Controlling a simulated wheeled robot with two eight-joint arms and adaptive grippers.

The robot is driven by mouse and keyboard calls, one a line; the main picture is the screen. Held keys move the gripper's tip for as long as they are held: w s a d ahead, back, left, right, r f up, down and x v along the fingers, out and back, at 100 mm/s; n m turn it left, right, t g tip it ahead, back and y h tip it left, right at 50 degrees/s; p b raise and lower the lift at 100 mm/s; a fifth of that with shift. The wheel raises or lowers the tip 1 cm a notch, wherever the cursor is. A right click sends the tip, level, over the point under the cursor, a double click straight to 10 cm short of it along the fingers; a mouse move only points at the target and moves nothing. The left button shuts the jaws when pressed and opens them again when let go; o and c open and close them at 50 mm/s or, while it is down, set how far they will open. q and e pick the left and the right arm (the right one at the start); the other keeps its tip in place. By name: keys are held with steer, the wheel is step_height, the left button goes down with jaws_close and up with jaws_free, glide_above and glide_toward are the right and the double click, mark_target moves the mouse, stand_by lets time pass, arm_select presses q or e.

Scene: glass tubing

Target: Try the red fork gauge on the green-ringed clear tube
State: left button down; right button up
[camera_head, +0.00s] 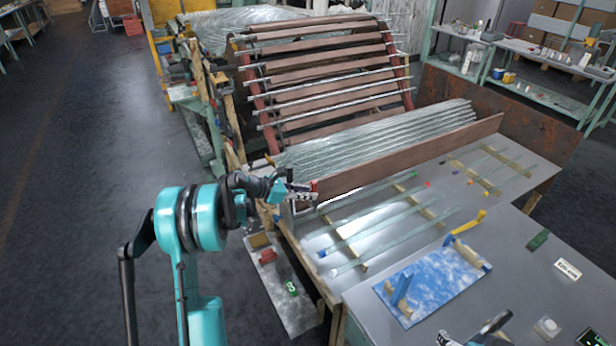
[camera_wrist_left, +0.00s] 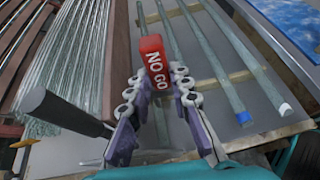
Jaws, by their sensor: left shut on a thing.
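My left gripper (camera_head: 301,192) is shut on the red fork gauge (camera_head: 314,186), at the left end of the tube table. In the left wrist view the gauge (camera_wrist_left: 153,62) reads "NO GO" and sits between the fingertips (camera_wrist_left: 157,84). Clear tubes lie on wooden strips beneath and beside it; one (camera_head: 375,233) has a blue end and another (camera_head: 395,241) a white end. My right gripper (camera_head: 478,333) is partly cut off at the bottom edge.
A brown board (camera_head: 410,160) and a bundle of glass tubes (camera_head: 375,137) lie behind the tubes.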

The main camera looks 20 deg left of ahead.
arm_select(q)
steer(key=shift+w+a+r+n+t, duration=0.2)
steer(key=shift+w+a+r+t, duration=0.2)
steer(key=shift+a, duration=0.15)
steer(key=shift+w+a+r+n+t, duration=0.2)
steer(key=shift+w+a+r+t, duration=0.15)
steer(key=shift+a, duration=0.2)
arm_select(e)
steer(key=shift+w+r, duration=0.1)
steer(key=shift+w, duration=0.25)
arm_select(q)
steer(key=shift+g, duration=0.25)
steer(key=shift+f+b, duration=2.55)
steer(key=shift+f, duration=0.65)
arm_select(e)
steer(key=shift+f, duration=2.6)
arm_select(q)
steer(key=shift+f+b, duration=0.5)
arm_select(e)
steer(key=shift+f, duration=0.45)
arm_select(q)
steer(key=shift+r, duration=0.2)
steer(key=shift+f, duration=0.15)
arm_select(e)
steer(key=shift+f, duration=0.15)
